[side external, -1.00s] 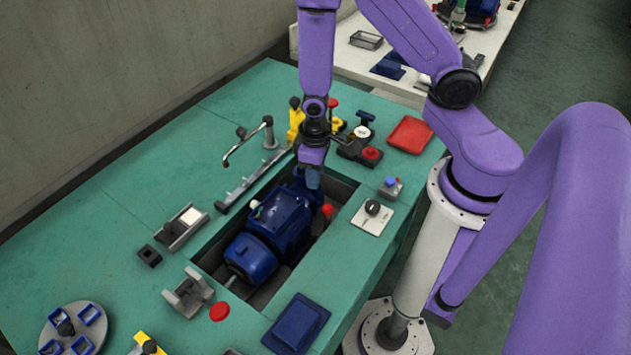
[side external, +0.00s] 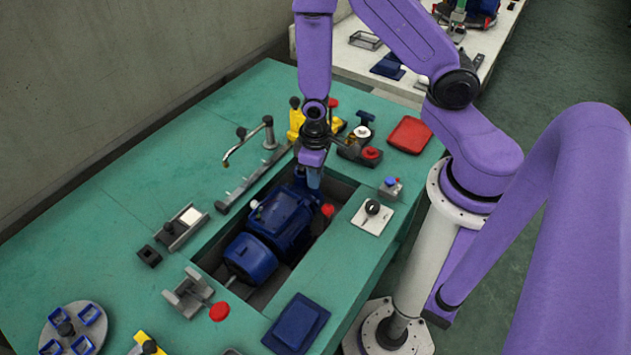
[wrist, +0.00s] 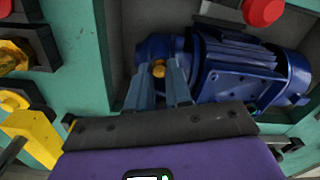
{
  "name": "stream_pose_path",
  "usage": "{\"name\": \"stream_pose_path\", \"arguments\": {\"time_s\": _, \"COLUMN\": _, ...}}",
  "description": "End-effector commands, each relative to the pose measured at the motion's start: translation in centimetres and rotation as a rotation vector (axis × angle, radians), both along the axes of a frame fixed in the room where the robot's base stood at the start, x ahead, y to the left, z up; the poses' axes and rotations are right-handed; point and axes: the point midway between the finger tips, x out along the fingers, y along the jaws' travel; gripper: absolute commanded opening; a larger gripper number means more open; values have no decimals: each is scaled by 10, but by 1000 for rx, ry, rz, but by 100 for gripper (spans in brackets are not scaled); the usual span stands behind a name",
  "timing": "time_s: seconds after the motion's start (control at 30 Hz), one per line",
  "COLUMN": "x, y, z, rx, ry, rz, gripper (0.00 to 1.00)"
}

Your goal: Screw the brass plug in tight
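The small brass plug (wrist: 158,70) shows as a yellowish round end between my fingertips in the wrist view, at the left end of the blue pump (wrist: 235,75). My gripper (wrist: 158,77) has one finger on each side of the plug. Whether the fingers press on it or stand slightly apart is too small to tell. In the side external view my gripper (side external: 313,186) points down at the far end of the blue pump (side external: 270,228), which lies in a recess of the green bench. The plug is hidden there, and how deep it sits cannot be told.
A red knob (side external: 327,210) is close right of my gripper. Yellow fixtures (side external: 296,122) and a black block with a red button (side external: 371,153) stand behind it. A bent metal spout (side external: 250,140) rises at the left. A switch plate (side external: 371,215) lies on the right rim.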

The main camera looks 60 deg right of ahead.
Motion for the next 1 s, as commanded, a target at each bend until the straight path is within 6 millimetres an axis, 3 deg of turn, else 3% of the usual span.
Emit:
{"name": "stream_pose_path", "arguments": {"time_s": 0.23, "x": 0, "y": 0, "z": 0, "rx": 0, "ry": 0, "rz": -55, "gripper": 0}}
{"name": "stream_pose_path", "arguments": {"time_s": 0.7, "x": 1, "y": 0, "z": 0, "rx": 0, "ry": 0, "rz": -564, "gripper": 0}}
{"name": "stream_pose_path", "arguments": {"time_s": 1.0, "x": 1, "y": 0, "z": 0, "rx": 0, "ry": -1, "rz": -615, "gripper": 0}}
